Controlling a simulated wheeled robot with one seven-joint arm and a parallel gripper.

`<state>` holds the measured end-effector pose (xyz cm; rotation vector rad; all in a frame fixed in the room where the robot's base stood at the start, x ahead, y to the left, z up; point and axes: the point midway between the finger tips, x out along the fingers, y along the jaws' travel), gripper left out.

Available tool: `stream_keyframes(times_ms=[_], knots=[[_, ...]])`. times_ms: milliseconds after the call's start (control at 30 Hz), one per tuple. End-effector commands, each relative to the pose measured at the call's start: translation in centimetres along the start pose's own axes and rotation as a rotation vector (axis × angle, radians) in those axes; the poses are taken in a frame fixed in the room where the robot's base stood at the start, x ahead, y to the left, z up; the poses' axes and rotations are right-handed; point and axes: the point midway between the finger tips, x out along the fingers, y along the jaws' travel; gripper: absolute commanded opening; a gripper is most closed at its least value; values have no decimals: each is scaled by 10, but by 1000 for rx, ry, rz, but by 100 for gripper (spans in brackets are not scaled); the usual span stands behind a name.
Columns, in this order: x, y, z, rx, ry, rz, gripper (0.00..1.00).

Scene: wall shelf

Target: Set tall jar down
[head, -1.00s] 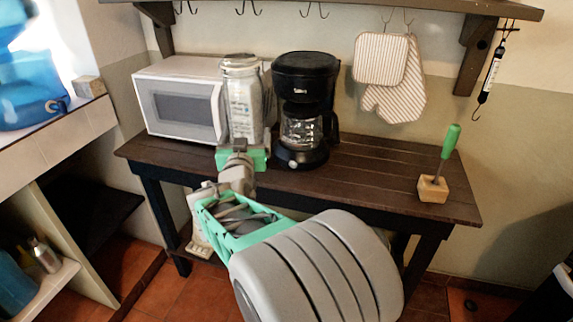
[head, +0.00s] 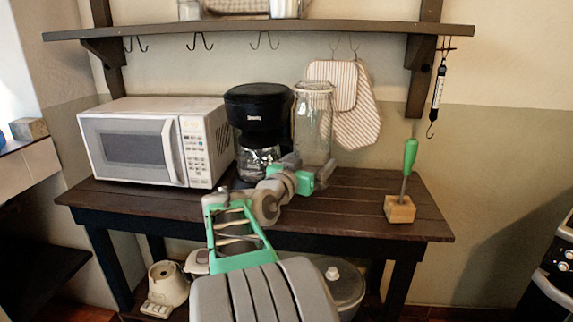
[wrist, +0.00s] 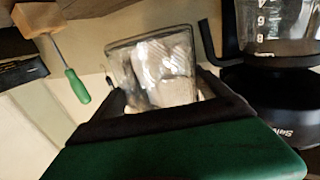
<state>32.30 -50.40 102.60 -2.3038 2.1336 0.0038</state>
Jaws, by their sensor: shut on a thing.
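The tall jar (head: 313,120) is clear glass and stands upright over the dark wooden table (head: 345,205), just right of the black coffee maker (head: 259,115). My gripper (head: 312,176) is shut on the jar's lower part. In the wrist view the jar (wrist: 150,65) sits between the dark fingers of my gripper (wrist: 160,98). The gripper hides the jar's base, so I cannot tell whether it touches the table.
A white microwave (head: 155,140) stands left of the coffee maker. A green-handled tool in a wooden block (head: 400,208) stands at the table's right. Striped mitts (head: 358,120) hang behind the jar under the shelf (head: 270,32). The table between jar and block is clear.

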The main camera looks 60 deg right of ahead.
Motion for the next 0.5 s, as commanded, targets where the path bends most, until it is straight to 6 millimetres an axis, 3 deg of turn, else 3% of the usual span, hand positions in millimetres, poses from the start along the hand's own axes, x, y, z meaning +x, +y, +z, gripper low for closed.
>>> stream_keyframes(times_ms=[100,233,500], knots=[[25,17,7,5,10,6,14],[43,26,34,3,8,3,14],[61,35,57,5,13,-1,14]])
